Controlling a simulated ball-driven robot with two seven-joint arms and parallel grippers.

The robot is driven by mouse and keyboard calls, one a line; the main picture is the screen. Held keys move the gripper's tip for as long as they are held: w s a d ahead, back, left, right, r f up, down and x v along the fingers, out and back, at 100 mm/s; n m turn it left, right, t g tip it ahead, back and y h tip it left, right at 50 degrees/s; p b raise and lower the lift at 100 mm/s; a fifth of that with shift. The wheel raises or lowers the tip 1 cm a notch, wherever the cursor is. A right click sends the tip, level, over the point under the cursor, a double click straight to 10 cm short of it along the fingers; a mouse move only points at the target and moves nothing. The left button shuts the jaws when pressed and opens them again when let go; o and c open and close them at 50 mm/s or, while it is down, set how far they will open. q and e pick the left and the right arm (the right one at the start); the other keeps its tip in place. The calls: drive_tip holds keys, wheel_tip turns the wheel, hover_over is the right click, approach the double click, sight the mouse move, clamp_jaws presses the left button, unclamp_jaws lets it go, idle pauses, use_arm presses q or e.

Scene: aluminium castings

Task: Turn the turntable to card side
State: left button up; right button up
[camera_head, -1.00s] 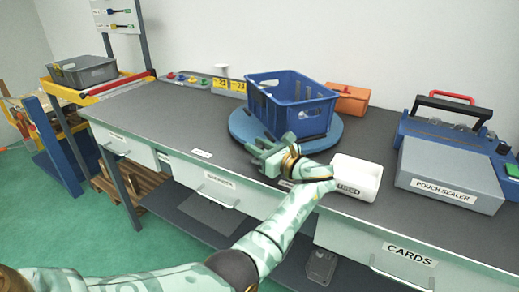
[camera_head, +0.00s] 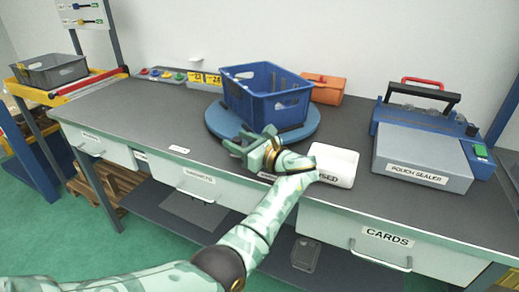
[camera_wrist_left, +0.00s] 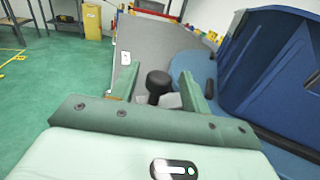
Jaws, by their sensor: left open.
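The turntable (camera_head: 216,126) is a round blue disc on the grey workbench. A blue crate (camera_head: 285,108) stands on it. My left gripper (camera_head: 238,144) is at the turntable's front left edge, open. In the left wrist view, the fingers (camera_wrist_left: 157,80) stand on either side of a black knob (camera_wrist_left: 158,88), with a gap showing; I cannot tell if either touches it. The turntable (camera_wrist_left: 190,64) and crate (camera_wrist_left: 268,75) lie to the right in that view. The knob is hidden behind my gripper in the head view. My right gripper is not in view.
A white bin (camera_head: 336,165) stands close right of my left forearm. An orange box (camera_head: 326,90) is behind the crate. A pouch sealer (camera_head: 420,160) fills the bench's right side. A grey crate (camera_head: 50,71) sits at far left. The bench left of the turntable is mostly clear.

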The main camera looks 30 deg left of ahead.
use_arm(q)
drive_tip(key=v, duration=1.5)
drive_tip(key=shift+d, duration=0.1)
